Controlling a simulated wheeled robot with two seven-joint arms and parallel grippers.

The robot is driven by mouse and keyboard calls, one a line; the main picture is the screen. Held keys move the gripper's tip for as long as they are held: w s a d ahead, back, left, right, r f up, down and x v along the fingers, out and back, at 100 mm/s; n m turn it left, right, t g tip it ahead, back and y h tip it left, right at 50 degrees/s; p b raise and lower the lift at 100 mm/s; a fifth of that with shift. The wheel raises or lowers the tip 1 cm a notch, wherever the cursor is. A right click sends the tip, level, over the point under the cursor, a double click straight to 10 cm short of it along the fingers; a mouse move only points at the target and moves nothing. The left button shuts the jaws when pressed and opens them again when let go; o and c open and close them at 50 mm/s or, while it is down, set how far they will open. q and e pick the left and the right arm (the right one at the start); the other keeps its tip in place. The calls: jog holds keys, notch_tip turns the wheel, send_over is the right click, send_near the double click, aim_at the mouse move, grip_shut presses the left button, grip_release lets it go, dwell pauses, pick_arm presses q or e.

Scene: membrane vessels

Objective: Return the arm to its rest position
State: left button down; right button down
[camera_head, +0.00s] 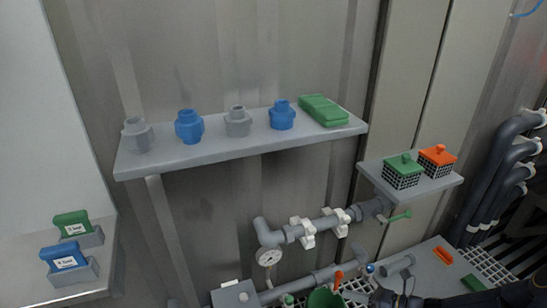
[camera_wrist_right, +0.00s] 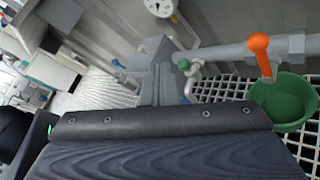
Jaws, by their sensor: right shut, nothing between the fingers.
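My right arm shows as a dark shape at the bottom right edge of the head view, with the right gripper (camera_head: 388,298) low beside the grey pipework. The gripper is shut and empty, and its fingertips are hard to make out. In the right wrist view a large dark, ridged part fills the lower half, with a grey bolted strip along its top. My left gripper is not in view.
A shelf (camera_head: 240,146) holds grey and blue fittings and a green block. A smaller shelf (camera_head: 432,188) holds green-lidded and orange-lidded baskets. Below are pipes, a gauge (camera_head: 270,257) and a green bowl (camera_head: 324,298), also in the right wrist view (camera_wrist_right: 284,102). Black hoses stand at right.

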jog(key=s+a+r+n+g+h, duration=0.25)
jog(key=s+r+n, duration=0.25)
jog(key=r+n, duration=0.3)
jog(key=s+a+r+n+g+h, duration=0.1)
jog(key=s+r+n+g+h, duration=0.15)
jog(key=s+r+n, duration=0.45)
jog(key=s+d+r+n+t+h, duration=0.25)
jog(key=s+r+n+h, duration=0.35)
jog(key=s+n, duration=0.6)
notch_tip(320, 180, up, 31)
jog(key=w+n+y+p, duration=0.1)
jog(key=w+n+p, duration=0.1)
jog(key=p, duration=2.7)
jog(key=shift+a+f+t+p, duration=0.15)
jog(key=shift+a+t+p, duration=0.1)
jog(key=shift+t+p, duration=0.15)
jog(key=c, duration=2.1)
grip_release()
jog(key=shift+w, duration=0.1)
jog(key=shift+c, duration=0.2)
